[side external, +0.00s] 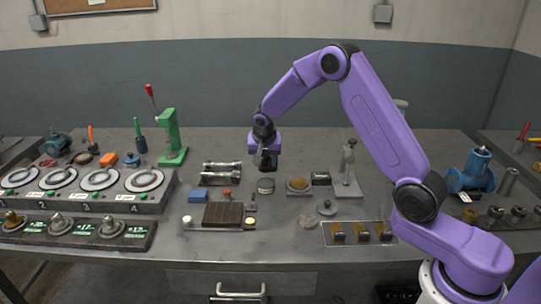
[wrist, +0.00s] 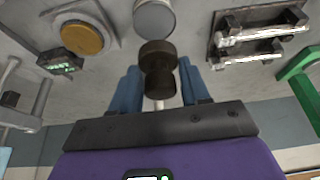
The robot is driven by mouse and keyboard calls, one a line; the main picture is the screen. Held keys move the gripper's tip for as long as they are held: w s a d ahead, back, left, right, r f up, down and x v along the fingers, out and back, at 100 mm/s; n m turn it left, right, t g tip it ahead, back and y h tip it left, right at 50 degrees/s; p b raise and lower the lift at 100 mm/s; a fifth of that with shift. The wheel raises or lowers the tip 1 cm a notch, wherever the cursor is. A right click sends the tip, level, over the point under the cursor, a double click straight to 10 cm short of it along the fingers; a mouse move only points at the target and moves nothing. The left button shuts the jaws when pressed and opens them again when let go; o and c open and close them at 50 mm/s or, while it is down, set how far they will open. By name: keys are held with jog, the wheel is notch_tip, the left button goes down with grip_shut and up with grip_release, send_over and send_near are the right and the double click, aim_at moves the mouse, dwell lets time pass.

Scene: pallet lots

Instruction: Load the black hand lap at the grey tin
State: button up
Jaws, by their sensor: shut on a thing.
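My gripper (side external: 266,152) is shut on the black hand lap, a dark round block with a narrower grip. In the wrist view the hand lap (wrist: 157,55) sits between my gripper's blue fingers (wrist: 160,85), wide round end away from the palm. The grey tin (side external: 265,186) is a short round can standing on the bench, below my gripper in the side view. In the wrist view the tin's pale round top (wrist: 154,18) shows just beyond the hand lap. The hand lap hangs above the bench, apart from the tin. In the side view the hand lap is small and partly hidden by the fingers.
A round orange-brown pad (side external: 299,184) on a square base stands right of the tin. A rack with metal bars (side external: 221,172) is to the left. A dark ribbed plate (side external: 223,214) lies in front. A grey stand (side external: 348,170) rises at the right.

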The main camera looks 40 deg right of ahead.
aim_at(265, 166)
jog(key=shift+f, duration=2.3)
jog(key=shift+s+f, duration=0.1)
jog(key=shift+f, duration=0.55)
dwell(0.5)
jog(key=shift+r, duration=0.1)
jog(key=shift+r, duration=3.5)
jog(key=shift+r, duration=0.1)
